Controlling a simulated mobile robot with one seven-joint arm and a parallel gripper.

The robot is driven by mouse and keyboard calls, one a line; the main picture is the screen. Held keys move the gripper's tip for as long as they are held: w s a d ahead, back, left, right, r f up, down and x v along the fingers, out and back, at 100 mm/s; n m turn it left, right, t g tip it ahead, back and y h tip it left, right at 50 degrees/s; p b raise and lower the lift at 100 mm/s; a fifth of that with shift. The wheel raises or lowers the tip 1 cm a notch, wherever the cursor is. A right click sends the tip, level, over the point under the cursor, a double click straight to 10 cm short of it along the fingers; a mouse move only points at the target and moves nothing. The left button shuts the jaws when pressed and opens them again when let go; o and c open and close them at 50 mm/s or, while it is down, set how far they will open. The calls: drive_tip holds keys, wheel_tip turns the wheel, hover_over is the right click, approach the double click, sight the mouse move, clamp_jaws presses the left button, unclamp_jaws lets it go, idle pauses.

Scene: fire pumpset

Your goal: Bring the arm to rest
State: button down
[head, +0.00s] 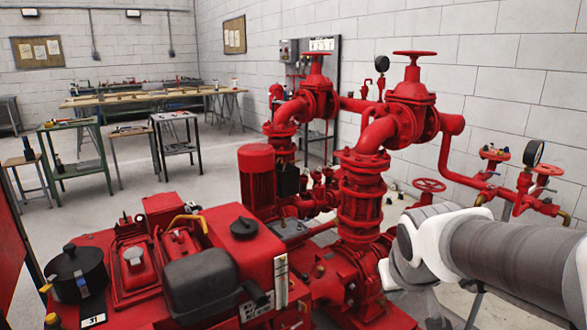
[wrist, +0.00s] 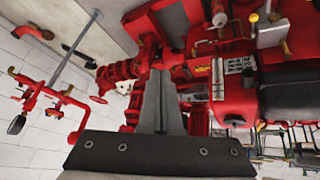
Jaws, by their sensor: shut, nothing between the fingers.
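My arm (head: 500,255) reaches in from the right edge of the head view, in front of the red pump set. It bends downward at its white and grey joint, and its end runs out of the bottom of that view. My gripper (wrist: 158,78) shows in the wrist view with its two grey fingers together, shut and empty. Behind the fingers lies red pump machinery (wrist: 207,60). I cannot tell how far the fingertips are from it.
The red engine block (head: 240,255) fills the lower left of the head view. Red pipes with a valve handwheel (head: 415,54) and a gauge (head: 533,153) stand close to my arm. Workbenches (head: 150,97) stand at the back left, with open floor (head: 215,175) before them.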

drive_tip(key=s+a+r+y+p, duration=0.1)
drive_tip(key=s+a+r, duration=0.1)
drive_tip(key=s, duration=0.5)
drive_tip(key=s+a+r, duration=0.1)
drive_tip(key=s, duration=0.6)
wheel_tip(320, 180, up, 20)
drive_tip(key=p, duration=2)
drive_tip(key=shift+w+a+g, duration=0.15)
drive_tip(key=shift+w+g, duration=0.15)
drive_tip(key=shift+f, duration=0.1)
